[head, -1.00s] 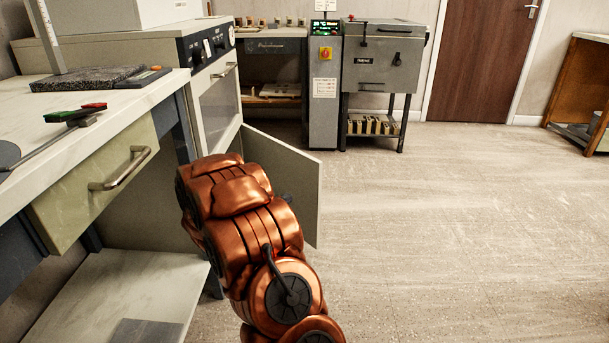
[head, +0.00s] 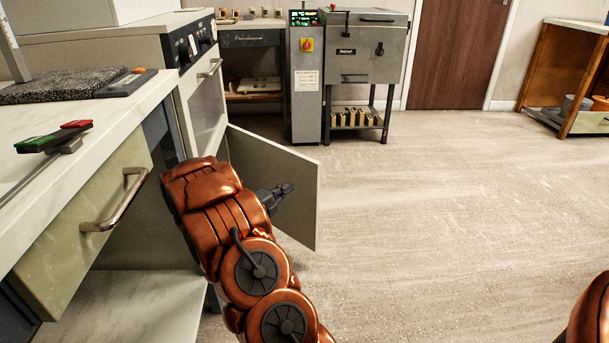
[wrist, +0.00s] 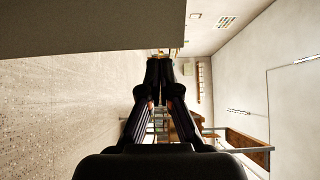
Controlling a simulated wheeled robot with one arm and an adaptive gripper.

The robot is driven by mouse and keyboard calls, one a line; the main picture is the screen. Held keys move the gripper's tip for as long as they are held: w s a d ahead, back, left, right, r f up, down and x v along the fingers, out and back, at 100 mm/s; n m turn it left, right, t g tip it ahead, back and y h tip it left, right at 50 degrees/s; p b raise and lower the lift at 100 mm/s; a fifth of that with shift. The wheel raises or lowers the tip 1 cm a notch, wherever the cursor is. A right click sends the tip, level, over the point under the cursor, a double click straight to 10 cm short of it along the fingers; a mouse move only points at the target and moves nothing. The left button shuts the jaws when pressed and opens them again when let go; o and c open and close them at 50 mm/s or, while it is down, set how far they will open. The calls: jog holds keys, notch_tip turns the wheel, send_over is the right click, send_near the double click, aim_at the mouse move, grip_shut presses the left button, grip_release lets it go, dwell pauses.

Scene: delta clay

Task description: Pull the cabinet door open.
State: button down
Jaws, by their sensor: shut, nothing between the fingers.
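The cabinet door (head: 288,212) is a flat pale grey panel, standing well open and jutting out to the right from the cabinet below the white-fronted unit. My gripper (head: 288,188) is shut and empty, in front of the door's near face in the head view. I cannot tell whether it touches the door. In the wrist view the fingers (wrist: 158,66) are together, with a flat panel, likely the door (wrist: 90,28), along the upper left. My copper arm hides the door's lower hinge side and the cabinet opening. No door handle shows.
A bench with a green drawer (head: 85,210) and metal handle (head: 118,203) stands close on the left. A grey machine on legs (head: 365,60) and a control post (head: 306,95) stand at the back. The floor (head: 440,200) to the right is clear.

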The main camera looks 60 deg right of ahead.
aim_at(311, 172)
jog(key=d, duration=0.2)
jog(key=d+p, duration=0.1)
jog(key=d, duration=0.4)
jog(key=shift+s+p, duration=0.35)
jog(key=shift+s, duration=0.05)
jog(key=shift+s+d+f, duration=0.1)
jog(key=shift+d, duration=1.15)
jog(key=shift+d, duration=0.1)
